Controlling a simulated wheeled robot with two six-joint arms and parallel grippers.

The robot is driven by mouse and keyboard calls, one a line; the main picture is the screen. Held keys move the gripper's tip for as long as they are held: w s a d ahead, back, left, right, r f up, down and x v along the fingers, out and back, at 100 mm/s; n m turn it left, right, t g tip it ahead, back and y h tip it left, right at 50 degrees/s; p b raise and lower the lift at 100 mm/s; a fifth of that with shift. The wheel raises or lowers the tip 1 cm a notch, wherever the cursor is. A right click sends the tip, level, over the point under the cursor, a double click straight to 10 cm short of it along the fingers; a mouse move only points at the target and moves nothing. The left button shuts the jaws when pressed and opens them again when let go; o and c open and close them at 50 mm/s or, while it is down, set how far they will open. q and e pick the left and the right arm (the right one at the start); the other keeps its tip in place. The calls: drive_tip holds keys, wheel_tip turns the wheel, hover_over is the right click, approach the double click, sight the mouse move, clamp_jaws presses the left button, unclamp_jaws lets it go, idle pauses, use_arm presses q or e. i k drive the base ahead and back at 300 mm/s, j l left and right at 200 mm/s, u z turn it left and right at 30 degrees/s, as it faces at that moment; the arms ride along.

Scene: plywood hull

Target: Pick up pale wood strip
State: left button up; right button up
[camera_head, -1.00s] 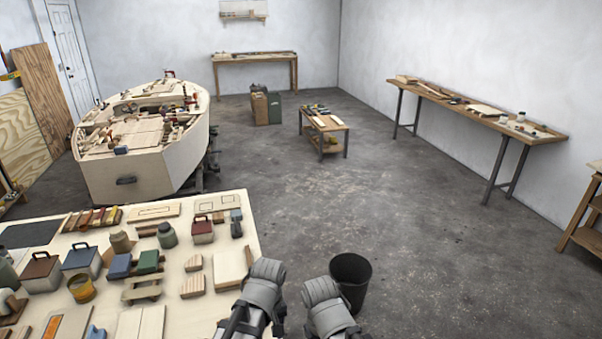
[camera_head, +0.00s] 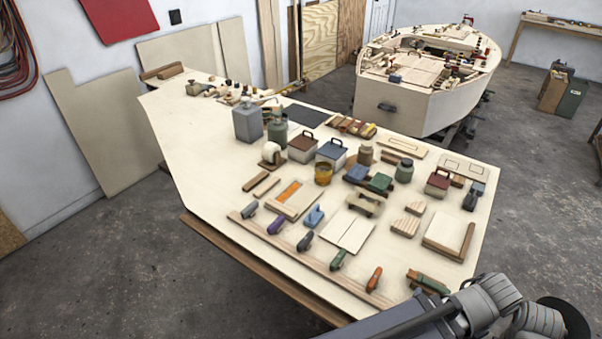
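A long pale wood strip (camera_head: 310,262) lies along the near edge of the big plywood-topped table, with several small clamps or tools standing on or beside it. I cannot tell for sure which strip is the one named. My grey arms show at the bottom right, over and beyond the table's right corner. No gripper fingers show in this view.
The table (camera_head: 190,150) is crowded with cans, tool boxes, blocks and a pale board pair (camera_head: 345,230). A boat hull (camera_head: 425,105) stands behind it.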

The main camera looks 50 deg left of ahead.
sight(260, 193)
drive_tip(key=u, duration=2.05)
drive_tip(key=i+j+z, duration=0.15)
drive_tip(key=j, duration=0.25)
drive_tip(key=i+j+z, duration=0.1)
drive_tip(key=i+j, duration=0.25)
drive_tip(key=i+j+z, duration=0.15)
drive_tip(key=j, duration=0.4)
drive_tip(key=i+j+z, duration=0.15)
drive_tip(key=j, duration=0.35)
drive_tip(key=i+j+z, duration=0.15)
drive_tip(key=j, duration=0.35)
drive_tip(key=i+j+z, duration=0.1)
drive_tip(key=i+j, duration=0.15)
drive_tip(key=j, duration=0.25)
drive_tip(key=i+j+z, duration=0.15)
drive_tip(key=j, duration=0.4)
drive_tip(key=j+z, duration=0.15)
drive_tip(key=j, duration=0.35)
